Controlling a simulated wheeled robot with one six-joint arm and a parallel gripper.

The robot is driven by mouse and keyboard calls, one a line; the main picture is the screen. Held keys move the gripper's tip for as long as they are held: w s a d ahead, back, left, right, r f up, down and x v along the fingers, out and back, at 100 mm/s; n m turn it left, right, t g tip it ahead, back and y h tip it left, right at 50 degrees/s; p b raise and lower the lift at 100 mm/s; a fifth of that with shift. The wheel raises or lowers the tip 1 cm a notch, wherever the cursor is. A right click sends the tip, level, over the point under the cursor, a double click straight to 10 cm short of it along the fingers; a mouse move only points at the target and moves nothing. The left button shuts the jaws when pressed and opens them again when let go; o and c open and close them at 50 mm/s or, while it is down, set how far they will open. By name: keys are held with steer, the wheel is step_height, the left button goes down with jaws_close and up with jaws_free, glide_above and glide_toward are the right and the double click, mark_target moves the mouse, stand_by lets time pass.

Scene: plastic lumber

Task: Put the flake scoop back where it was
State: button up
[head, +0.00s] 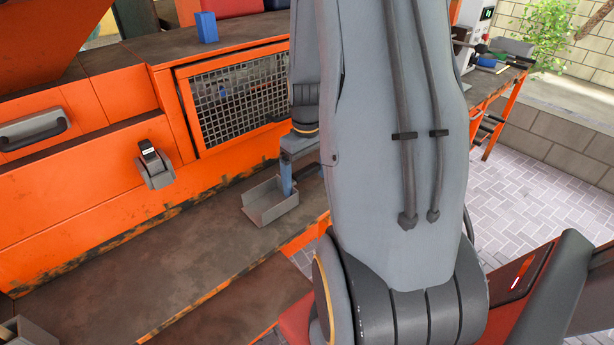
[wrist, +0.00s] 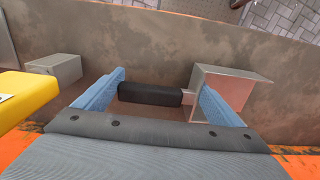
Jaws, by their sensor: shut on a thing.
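The flake scoop (head: 268,207) is a grey, open metal pan in the head view, at or just above the brown worn shelf of the orange machine; I cannot tell if it touches. In the wrist view its grey pan (wrist: 236,82) is at the right and its black handle (wrist: 150,95) runs across between the blue fingers. My gripper (wrist: 157,88) is shut on the scoop's handle. In the head view my gripper (head: 287,178) points down at the pan, partly hidden by my arm.
In the wrist view a yellow object (wrist: 22,95) and a grey metal block (wrist: 55,68) are at the left.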

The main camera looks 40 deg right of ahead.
steer(key=o, duration=0.9)
steer(key=shift+f, duration=0.1)
steer(key=shift+o, duration=0.2)
step_height(320, 180, up, 12)
steer(key=b, duration=0.2)
steer(key=s+a+f, duration=0.2)
steer(key=s+a, duration=0.1)
steer(key=a, duration=0.8)
steer(key=s+a+f, duration=0.2)
steer(key=a+f, duration=0.1)
steer(key=a, duration=0.8)
steer(key=shift+s+a+f+t, duration=0.2)
steer(key=shift+s+f+t, duration=0.05)
steer(key=shift+s+t, duration=0.15)
